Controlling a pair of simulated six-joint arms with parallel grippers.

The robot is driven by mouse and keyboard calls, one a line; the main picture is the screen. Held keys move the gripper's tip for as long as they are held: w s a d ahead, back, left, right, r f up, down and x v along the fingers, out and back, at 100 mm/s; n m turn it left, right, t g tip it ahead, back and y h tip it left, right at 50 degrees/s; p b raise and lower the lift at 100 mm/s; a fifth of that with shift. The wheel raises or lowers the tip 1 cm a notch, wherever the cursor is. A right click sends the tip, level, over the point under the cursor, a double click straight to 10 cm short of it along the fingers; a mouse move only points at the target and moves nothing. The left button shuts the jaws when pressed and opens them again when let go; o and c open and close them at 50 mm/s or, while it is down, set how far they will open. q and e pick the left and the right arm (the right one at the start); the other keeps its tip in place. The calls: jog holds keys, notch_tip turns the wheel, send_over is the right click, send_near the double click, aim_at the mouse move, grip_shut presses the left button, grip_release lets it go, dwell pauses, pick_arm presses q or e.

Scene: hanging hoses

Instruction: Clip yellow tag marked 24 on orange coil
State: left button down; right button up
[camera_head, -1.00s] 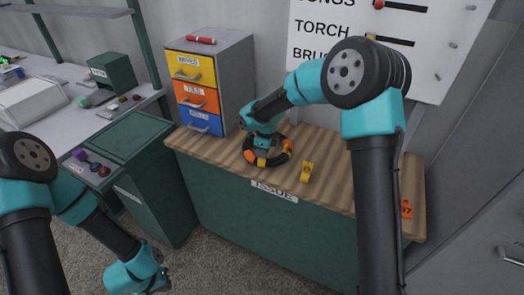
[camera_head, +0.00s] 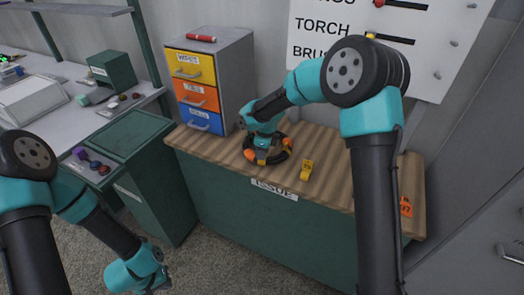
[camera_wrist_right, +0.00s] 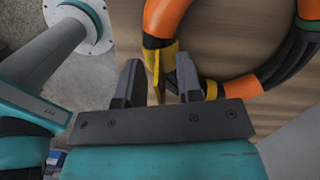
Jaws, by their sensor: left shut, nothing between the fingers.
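A dark coil with orange bands (camera_head: 286,142) lies on the wooden counter; its orange and black hose also shows in the right wrist view (camera_wrist_right: 268,72). My right gripper (camera_head: 262,154) is down at the coil's near side. In the right wrist view my right gripper (camera_wrist_right: 160,78) has its fingers apart, with a yellow clip-like piece (camera_wrist_right: 157,70) between them at the hose, gaps showing on both sides. No number is readable on that piece. Another yellow tag (camera_head: 306,170) lies on the counter right of the coil, its marking too small to read. My left gripper (camera_head: 157,284) is shut and empty, low at left.
The wooden counter (camera_head: 340,180) has an orange tag (camera_head: 406,207) at its right end. A drawer cabinet (camera_head: 236,80) stands at the back left. A green bin (camera_head: 130,135) and a side bench are further left. Counter between coil and yellow tag is clear.

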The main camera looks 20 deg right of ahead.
jog(key=shift+r, duration=0.1)
notch_tip(320, 180, up, 17)
jog(key=s+d, duration=0.1)
jog(key=shift+d, duration=0.4)
dwell(0.4)
